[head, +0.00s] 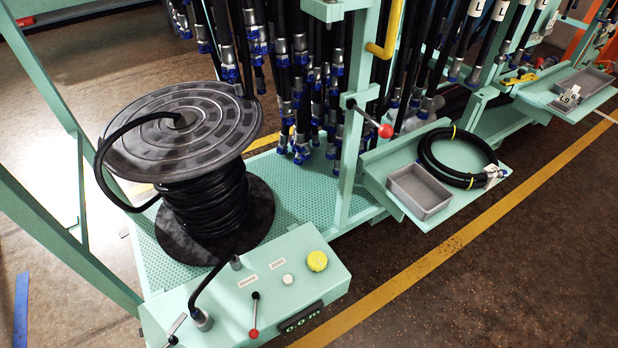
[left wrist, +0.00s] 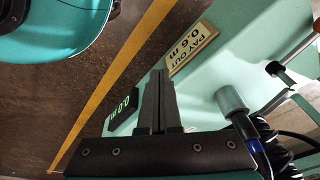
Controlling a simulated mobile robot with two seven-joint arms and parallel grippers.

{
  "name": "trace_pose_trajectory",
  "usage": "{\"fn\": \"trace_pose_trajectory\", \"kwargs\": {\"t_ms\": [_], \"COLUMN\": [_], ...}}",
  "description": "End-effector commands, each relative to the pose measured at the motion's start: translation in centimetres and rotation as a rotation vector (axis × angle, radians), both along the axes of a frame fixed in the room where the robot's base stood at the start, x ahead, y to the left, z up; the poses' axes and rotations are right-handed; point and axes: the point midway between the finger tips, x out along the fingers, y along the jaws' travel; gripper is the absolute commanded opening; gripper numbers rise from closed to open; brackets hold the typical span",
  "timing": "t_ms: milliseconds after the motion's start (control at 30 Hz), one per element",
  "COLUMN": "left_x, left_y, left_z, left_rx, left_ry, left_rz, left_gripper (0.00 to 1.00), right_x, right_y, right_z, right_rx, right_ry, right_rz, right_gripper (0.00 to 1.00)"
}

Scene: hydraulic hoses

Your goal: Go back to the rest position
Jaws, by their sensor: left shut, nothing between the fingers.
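My left gripper (left wrist: 159,75) shows in the left wrist view, with its dark fingers together and nothing between them. It is in front of the green control box, near a "PAY OUT 0.6 m" plate (left wrist: 190,48) and a 0.0 m display (left wrist: 122,112). How far it is from the box I cannot tell. Neither gripper shows in the head view. My right gripper is in no view.
The head view shows a black hose reel (head: 205,205) behind the control box (head: 215,312), with a red-knobbed lever (head: 254,315). Hanging hoses (head: 300,90) stand behind. A coiled hose (head: 440,172) and grey bin (head: 420,190) sit on a shelf. Floor at lower right is clear.

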Motion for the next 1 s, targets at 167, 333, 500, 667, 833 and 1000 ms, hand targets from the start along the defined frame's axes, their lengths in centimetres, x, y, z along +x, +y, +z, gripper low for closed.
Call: {"fn": "trace_pose_trajectory", "kwargs": {"t_ms": [167,333,500,667,833,1000], "left_x": [-3.2,-6.4,-8.7,-9.6,-9.7,-9.7], "left_y": [1.5,3.0,4.0,4.4,4.5,4.5], "left_z": [-4.1,-6.8,-8.1,-8.5,-8.6,-8.6], "left_rx": [0.013,0.025,0.031,0.035,0.035,0.035], "left_ry": [0.022,0.034,0.041,0.042,0.043,0.043], "left_rz": [-0.003,-0.004,-0.004,-0.004,-0.004,-0.004], "left_gripper": [0.0,0.0,0.0,0.0,0.0,0.0], "right_x": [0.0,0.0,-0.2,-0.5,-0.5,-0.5], "right_y": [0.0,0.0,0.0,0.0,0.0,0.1], "right_z": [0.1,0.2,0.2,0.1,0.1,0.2], "right_rx": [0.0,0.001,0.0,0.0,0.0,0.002], "right_ry": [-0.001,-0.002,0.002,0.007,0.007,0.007], "right_rz": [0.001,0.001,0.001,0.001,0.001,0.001], "right_gripper": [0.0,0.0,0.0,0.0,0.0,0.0]}}
